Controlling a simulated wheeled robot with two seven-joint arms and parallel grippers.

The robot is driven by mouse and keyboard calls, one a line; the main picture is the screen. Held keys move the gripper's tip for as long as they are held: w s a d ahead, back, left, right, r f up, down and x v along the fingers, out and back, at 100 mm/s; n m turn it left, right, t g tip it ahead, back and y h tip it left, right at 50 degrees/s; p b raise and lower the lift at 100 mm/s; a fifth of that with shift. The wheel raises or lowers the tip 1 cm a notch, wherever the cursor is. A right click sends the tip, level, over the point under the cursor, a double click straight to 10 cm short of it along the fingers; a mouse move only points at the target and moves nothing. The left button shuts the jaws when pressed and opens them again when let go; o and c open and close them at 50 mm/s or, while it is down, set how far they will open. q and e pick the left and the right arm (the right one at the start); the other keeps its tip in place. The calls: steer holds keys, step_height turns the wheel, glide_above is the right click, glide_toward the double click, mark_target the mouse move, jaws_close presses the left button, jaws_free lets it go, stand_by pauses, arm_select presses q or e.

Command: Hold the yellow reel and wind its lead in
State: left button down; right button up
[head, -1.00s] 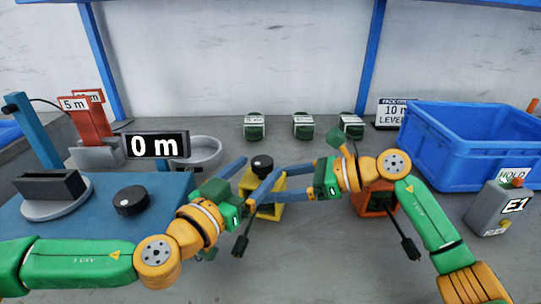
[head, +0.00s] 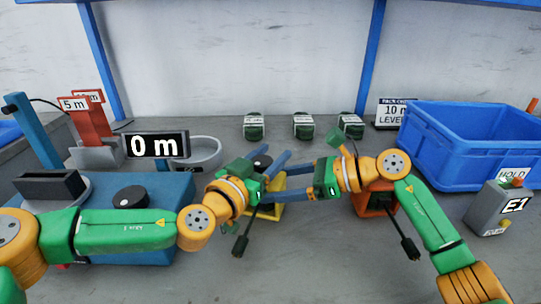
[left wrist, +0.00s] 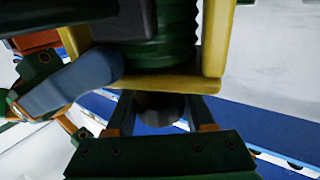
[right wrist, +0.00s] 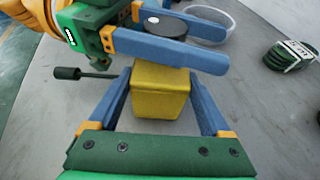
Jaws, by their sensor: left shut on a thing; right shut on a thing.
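The yellow reel (head: 272,210) stands on the bench at centre, a yellow frame with a black knob (head: 262,161) on top. Its green coil (left wrist: 165,55) shows in the left wrist view. My left gripper (head: 275,166) is shut on the knob; the knob also shows between its fingers in the right wrist view (right wrist: 166,26). My right gripper (head: 287,183) is shut on the yellow frame, seen between its fingers in the right wrist view (right wrist: 160,88). A short lead with a black plug (head: 240,246) hangs out on the near left side.
An orange reel (head: 374,203) with its own lead stands close behind my right wrist. A display (head: 156,145) reads 0 m. Several green coils (head: 303,127) line the back. A blue crate (head: 470,150) and grey HOLD box (head: 487,208) are right. The front middle bench is clear.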

arm_select(q)
steer(key=shift+f, duration=0.1)
steer(key=shift+s+d+m+g+h, duration=0.1)
steer(key=shift+d+m+g+h, duration=0.1)
steer(key=shift+m+g+h, duration=0.4)
steer(key=shift+s+d+m+g+h, duration=0.1)
steer(key=shift+s+m+g+h, duration=0.05)
steer(key=shift+m+g+h, duration=0.75)
steer(key=shift+s+d+m+g+h, duration=0.15)
steer(key=shift+m+g+h, duration=0.6)
steer(key=shift+g, duration=0.2)
steer(key=shift+s+d+m+g+h, duration=0.1)
steer(key=shift+s+m+g+h, duration=0.05)
steer(key=shift+m+g+h, duration=0.7)
steer(key=shift+c, duration=1.3)
jaws_free()
step_height(320, 180, up, 10)
